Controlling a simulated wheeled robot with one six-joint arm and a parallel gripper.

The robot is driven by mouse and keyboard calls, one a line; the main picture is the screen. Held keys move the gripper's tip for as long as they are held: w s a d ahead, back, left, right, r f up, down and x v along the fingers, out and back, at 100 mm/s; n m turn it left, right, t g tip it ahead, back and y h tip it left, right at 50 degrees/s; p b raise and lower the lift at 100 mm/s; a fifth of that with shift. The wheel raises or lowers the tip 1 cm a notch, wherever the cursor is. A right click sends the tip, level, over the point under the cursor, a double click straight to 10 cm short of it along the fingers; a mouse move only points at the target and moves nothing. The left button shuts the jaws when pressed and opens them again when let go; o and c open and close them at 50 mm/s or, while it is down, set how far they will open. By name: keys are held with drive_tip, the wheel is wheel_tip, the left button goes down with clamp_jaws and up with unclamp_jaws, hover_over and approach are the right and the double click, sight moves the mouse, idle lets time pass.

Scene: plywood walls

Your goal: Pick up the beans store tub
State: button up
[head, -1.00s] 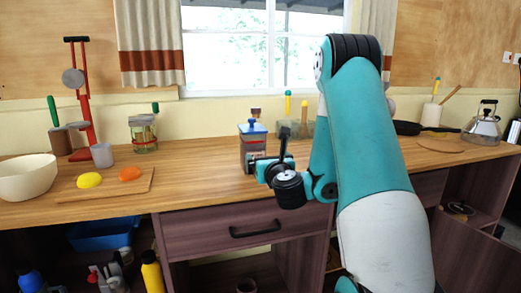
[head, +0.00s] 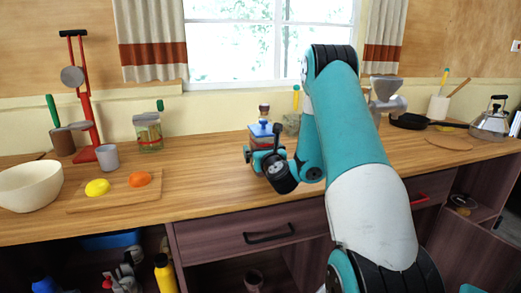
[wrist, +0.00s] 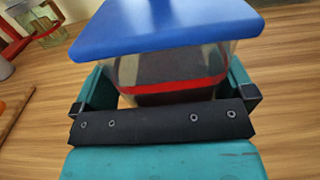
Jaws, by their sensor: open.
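The store tub (head: 262,131), with a blue lid, clear walls, dark contents and a red band, stands on the wooden counter near the window. In the wrist view the tub (wrist: 170,70) fills the middle, its lid nearest the camera. My gripper (head: 265,152) is at the tub in the head view and hides its lower part. In the wrist view the teal fingers of my gripper (wrist: 168,88) are open, one on each side of the tub. Whether either finger touches it I cannot tell.
A clear jar (head: 148,132) stands to the left at the back. A cutting board (head: 118,200) with yellow and orange items, a grey cup (head: 107,158) and a cream bowl (head: 30,187) lie further left. A grinder (head: 385,95), pan (head: 410,121) and kettle (head: 491,120) stand to the right.

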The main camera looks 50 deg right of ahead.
drive_tip(key=shift+s+d, duration=0.1)
drive_tip(key=shift+d, duration=0.15)
drive_tip(key=shift+c, duration=0.8)
drive_tip(key=shift+s+d, duration=0.1)
drive_tip(key=c, duration=1.4)
drive_tip(key=shift+c, duration=0.8)
drive_tip(key=shift+r, duration=0.15)
